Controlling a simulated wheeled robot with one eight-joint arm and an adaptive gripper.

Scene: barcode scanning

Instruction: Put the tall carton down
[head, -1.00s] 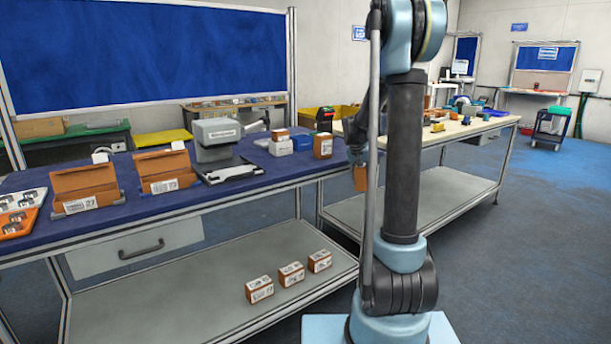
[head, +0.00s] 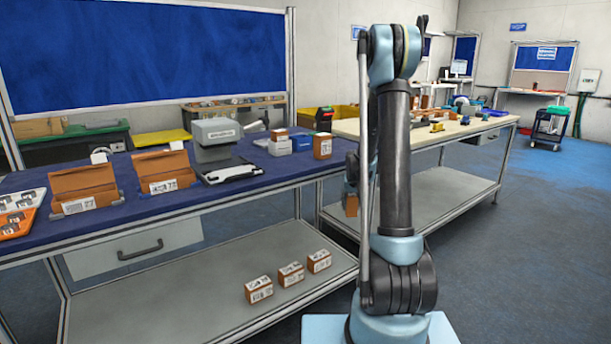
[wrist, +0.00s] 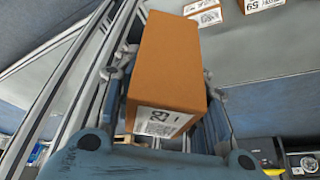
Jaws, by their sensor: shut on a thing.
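The tall carton (wrist: 170,65) is orange-brown with a white printed label and fills the middle of the wrist view. My gripper (wrist: 162,78) is shut on it, with one finger on each side. In the head view the carton (head: 350,204) hangs below my gripper (head: 351,186), in the air beside the right end of the blue bench, mostly below the level of its top. My arm partly covers the gripper there.
The blue-topped bench (head: 130,221) carries open brown boxes (head: 84,188), a grey device (head: 213,138) and small cartons (head: 322,146). Several small cartons (head: 290,274) stand on its grey lower shelf (head: 205,282), whose left part is clear. A wooden-topped bench (head: 400,130) stands behind my arm.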

